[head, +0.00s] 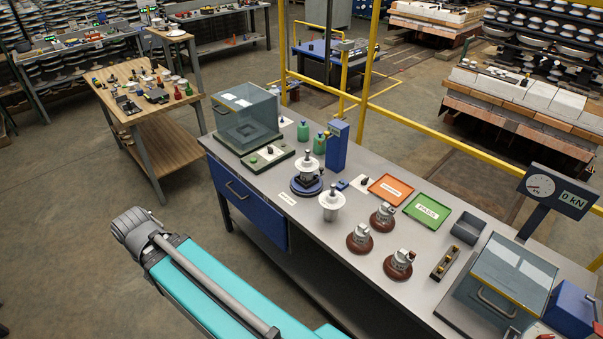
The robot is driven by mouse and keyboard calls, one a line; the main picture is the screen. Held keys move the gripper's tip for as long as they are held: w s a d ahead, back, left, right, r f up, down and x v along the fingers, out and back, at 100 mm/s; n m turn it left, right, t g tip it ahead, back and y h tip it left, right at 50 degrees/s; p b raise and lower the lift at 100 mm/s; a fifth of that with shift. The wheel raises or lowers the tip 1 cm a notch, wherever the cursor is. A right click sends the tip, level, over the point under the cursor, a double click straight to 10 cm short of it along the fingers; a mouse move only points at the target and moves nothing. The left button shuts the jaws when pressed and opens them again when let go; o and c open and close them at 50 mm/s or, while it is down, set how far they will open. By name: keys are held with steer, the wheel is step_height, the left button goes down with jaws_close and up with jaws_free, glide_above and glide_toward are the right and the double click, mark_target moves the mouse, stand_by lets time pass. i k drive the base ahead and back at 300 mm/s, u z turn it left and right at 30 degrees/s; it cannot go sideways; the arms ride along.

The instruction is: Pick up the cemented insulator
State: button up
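A white insulator with a metal cap and pin (309,169) stands upright on a round dark blue base on the grey workbench (290,231). A second white insulator (332,204) stands on the bench just in front and to the right of it. Three brown insulators with grey metal caps, at the left (360,239), back (383,217) and front right (399,264), stand apart to the right. I cannot tell from the picture which one is cemented. My gripper is not in view; only my teal arm shows, in front of the bench.
An orange tray (391,181) and a green tray marked PASS (427,209) lie behind the insulators. A clear-walled box (246,112) stands at the bench's left end, another (507,272) at the right. A blue post (337,146) and yellow rails (430,127) rise behind.

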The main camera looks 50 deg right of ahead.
mark_target(307, 165)
steer(key=k, duration=1.2)
steer(key=z, duration=0.6)
steer(key=i, duration=1)
